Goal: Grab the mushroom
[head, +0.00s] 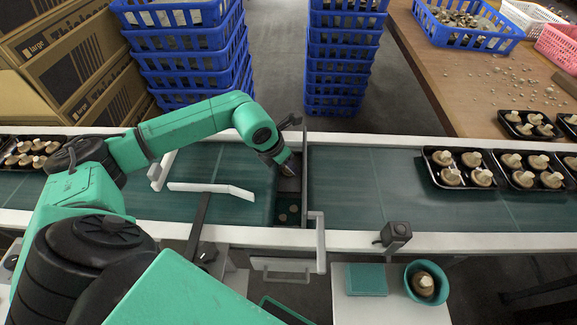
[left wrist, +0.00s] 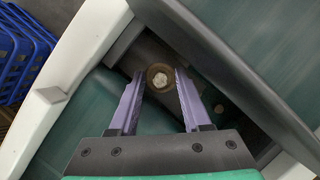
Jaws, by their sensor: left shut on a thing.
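My left gripper (head: 287,165) reaches over the narrow dark gap across the green conveyor. In the left wrist view its two purple fingers (left wrist: 160,82) are shut on a brown mushroom (left wrist: 160,76) with a pale stem end facing the camera. The mushroom sits between the fingertips. In the head view the arm and gripper hide most of it. Small round brown shapes (head: 287,214) lie on the dark floor of the gap. One small brown shape (left wrist: 219,108) also shows to the right of the fingers in the wrist view. My right gripper is not in view.
Black trays of mushrooms stand on the conveyor at right (head: 434,176) and left (head: 11,139). A green bowl (head: 409,277) holds a mushroom on the white side table (head: 365,312). Grey frame posts (head: 305,150) border the gap. Blue crates (head: 343,70) stand behind.

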